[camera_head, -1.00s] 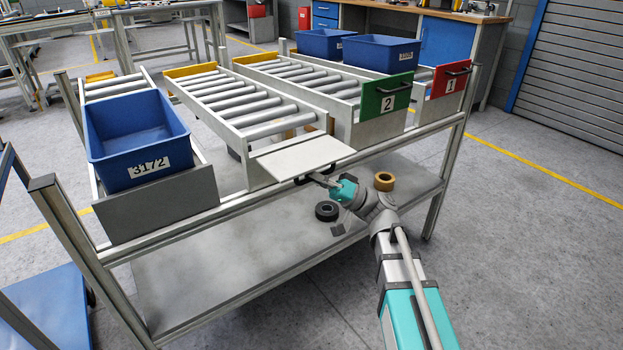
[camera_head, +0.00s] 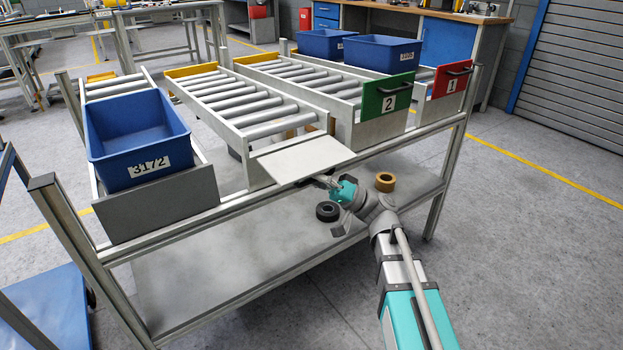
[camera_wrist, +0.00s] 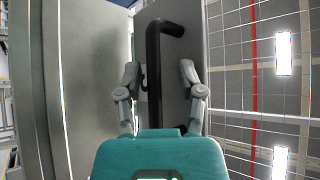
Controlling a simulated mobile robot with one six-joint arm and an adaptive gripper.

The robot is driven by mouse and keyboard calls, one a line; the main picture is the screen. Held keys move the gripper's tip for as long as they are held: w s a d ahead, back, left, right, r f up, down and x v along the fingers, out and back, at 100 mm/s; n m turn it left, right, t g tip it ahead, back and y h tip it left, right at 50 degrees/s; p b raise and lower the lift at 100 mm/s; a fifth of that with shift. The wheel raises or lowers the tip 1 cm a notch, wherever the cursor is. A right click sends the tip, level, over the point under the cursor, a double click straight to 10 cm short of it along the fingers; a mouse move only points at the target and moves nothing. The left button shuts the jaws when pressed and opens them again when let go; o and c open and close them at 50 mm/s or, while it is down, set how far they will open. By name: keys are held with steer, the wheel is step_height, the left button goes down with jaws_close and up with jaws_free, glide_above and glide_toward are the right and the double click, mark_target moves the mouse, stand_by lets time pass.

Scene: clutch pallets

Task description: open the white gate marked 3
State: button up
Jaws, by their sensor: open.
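The white gate (camera_head: 302,158) is folded down at the front of the empty roller lane, its pale inner face up and lying close to level. Its number is not visible in the head view. Its black bar handle (camera_wrist: 155,75) shows in the wrist view, on the gate's underside. My gripper (camera_head: 328,181) is just below the gate's front edge, partly hidden by it. In the wrist view my gripper (camera_wrist: 160,82) is open, one finger on each side of the handle, with gaps showing between fingers and bar.
The green gate 2 (camera_head: 387,98) and red gate 1 (camera_head: 452,80) stand upright to the right. A grey gate (camera_head: 160,202) stands before the blue crate (camera_head: 135,140) at left. A black roll (camera_head: 327,211) and a tan roll (camera_head: 385,181) lie on the lower shelf (camera_head: 230,270).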

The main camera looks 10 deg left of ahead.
steer(key=shift+d+f, duration=0.1)
steer(key=w+d+f+b, duration=0.6)
steer(key=d+f+b, duration=0.3)
steer(key=f+b, duration=0.2)
steer(key=shift+w, duration=0.3)
stand_by(2.1)
stand_by(0.5)
